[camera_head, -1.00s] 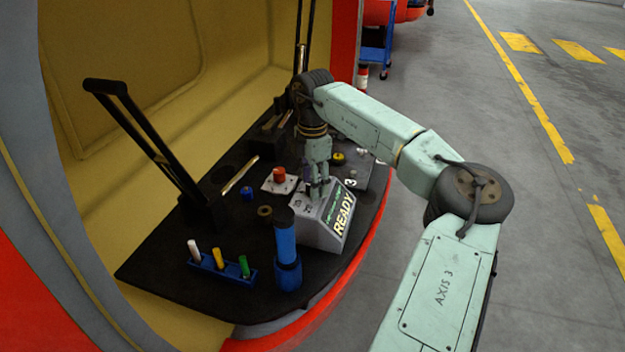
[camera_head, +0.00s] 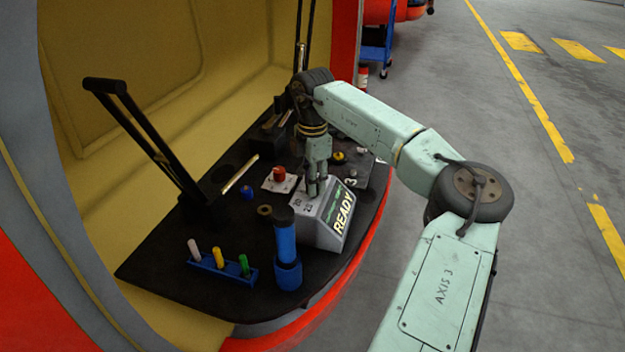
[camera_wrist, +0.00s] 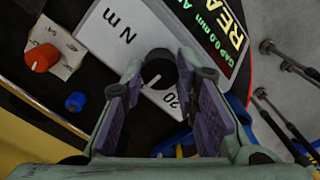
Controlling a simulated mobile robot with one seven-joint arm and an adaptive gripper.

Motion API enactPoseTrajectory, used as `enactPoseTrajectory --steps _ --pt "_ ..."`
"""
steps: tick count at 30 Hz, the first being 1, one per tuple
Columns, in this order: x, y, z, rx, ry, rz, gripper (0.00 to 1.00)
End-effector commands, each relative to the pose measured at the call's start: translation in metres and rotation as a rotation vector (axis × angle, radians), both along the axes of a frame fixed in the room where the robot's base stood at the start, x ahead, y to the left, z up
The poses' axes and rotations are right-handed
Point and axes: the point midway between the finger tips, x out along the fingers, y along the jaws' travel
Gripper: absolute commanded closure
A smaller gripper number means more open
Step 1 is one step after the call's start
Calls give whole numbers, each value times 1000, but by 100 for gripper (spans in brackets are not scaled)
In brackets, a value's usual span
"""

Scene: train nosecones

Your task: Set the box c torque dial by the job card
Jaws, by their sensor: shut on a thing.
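The grey torque box (camera_head: 318,232) stands on the black desk, with a lit screen reading READY on its sloped face. In the wrist view its top (camera_wrist: 112,38) shows "N m" and a "20" mark. The black round dial (camera_wrist: 158,68) has a white pointer line, toward the lower left in that view, left of the "20". My gripper (camera_head: 315,194) is upright over the box top. In the wrist view my gripper (camera_wrist: 163,80) has its fingers on either side of the dial, shut on it. The fingers hide parts of the scale. I cannot make out a job card.
A red knob (camera_head: 279,174) on a white plate and a blue cap (camera_head: 247,192) lie left of the box. A blue cylinder (camera_head: 286,243) stands close in front. A blue rack (camera_head: 222,267) holds white, yellow and green pegs. A black lever (camera_head: 150,140) rises at left.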

Motion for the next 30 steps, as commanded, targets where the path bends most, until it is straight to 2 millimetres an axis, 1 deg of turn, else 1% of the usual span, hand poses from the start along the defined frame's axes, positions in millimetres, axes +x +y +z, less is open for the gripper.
enactPoseTrajectory --steps 5,11,30 --pt "0 0 0 -1 2 46 100" --pt "0 -1 -1 -1 2 168 100" --pt "0 -1 0 -2 1 764 100"
